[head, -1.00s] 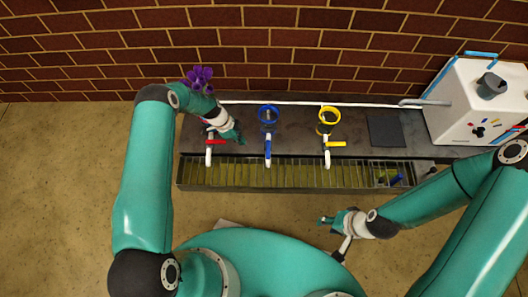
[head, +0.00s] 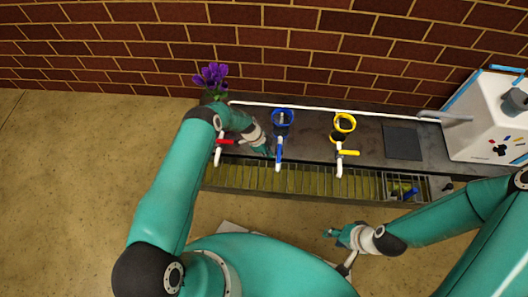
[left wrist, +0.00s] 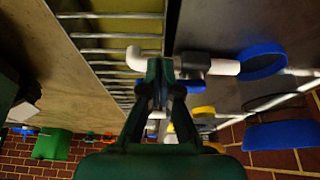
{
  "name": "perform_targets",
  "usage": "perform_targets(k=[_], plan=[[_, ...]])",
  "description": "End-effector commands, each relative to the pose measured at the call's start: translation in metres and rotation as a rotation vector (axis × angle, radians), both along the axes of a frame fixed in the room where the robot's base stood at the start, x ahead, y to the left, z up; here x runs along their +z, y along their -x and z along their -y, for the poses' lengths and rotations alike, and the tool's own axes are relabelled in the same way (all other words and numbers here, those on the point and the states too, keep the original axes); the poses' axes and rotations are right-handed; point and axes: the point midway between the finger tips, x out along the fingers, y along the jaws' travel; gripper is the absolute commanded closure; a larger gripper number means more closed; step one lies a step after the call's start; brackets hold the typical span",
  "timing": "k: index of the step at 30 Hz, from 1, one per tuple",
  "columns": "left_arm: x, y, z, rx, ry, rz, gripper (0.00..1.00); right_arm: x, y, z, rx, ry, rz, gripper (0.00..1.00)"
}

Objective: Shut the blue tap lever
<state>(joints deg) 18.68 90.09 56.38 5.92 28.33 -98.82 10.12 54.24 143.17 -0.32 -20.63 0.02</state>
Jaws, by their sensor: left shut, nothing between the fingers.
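My left gripper (head: 268,151) is shut and empty, close to the left side of the blue lever. I cannot tell whether they touch. My right gripper (head: 330,233) hangs in front of the bench, too small to judge.
The red lever (head: 226,141) and yellow lever (head: 349,153) lie crosswise on the taps either side. A drain grate (head: 290,181) runs below the spouts. Purple flowers (head: 212,77) stand behind my left arm. A white box (head: 490,120) stands at the right.

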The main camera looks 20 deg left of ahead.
Motion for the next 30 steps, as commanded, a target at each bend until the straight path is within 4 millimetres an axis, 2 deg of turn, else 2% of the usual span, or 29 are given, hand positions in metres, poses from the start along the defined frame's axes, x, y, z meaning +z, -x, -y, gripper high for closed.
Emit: perform_targets(k=[4, 13, 14, 15, 18, 25, 30], plan=[[0.0, -0.002, 0.01, -0.001, 0.0, -0.001, 1.0, -0.001, 0.0, 0.0, 0.0, 0.0, 0.0, 0.6], [0.0, -0.003, 0.012, 0.001, 0.0, -0.001, 1.0, -0.001, 0.0, 0.0, 0.0, 0.0, 0.0, 0.6], [0.001, -0.002, 0.036, -0.01, 0.001, -0.001, 1.0, -0.002, -0.001, 0.003, -0.012, 0.001, 0.002, 0.6], [0.0, -0.003, 0.025, -0.004, 0.0, -0.001, 1.0, -0.001, 0.0, -0.001, 0.003, 0.0, 0.001, 0.6], [0.0, -0.003, 0.017, 0.005, 0.001, -0.002, 1.0, -0.001, 0.0, 0.0, 0.0, 0.0, 0.0, 0.6], [0.0, -0.002, 0.015, 0.058, 0.001, -0.003, 1.0, 0.001, 0.0, 0.0, 0.0, 0.0, 0.0, 0.6], [0.001, 0.001, 0.016, 0.159, 0.001, -0.002, 1.0, 0.004, 0.0, 0.0, 0.0, 0.0, 0.0, 0.6]])
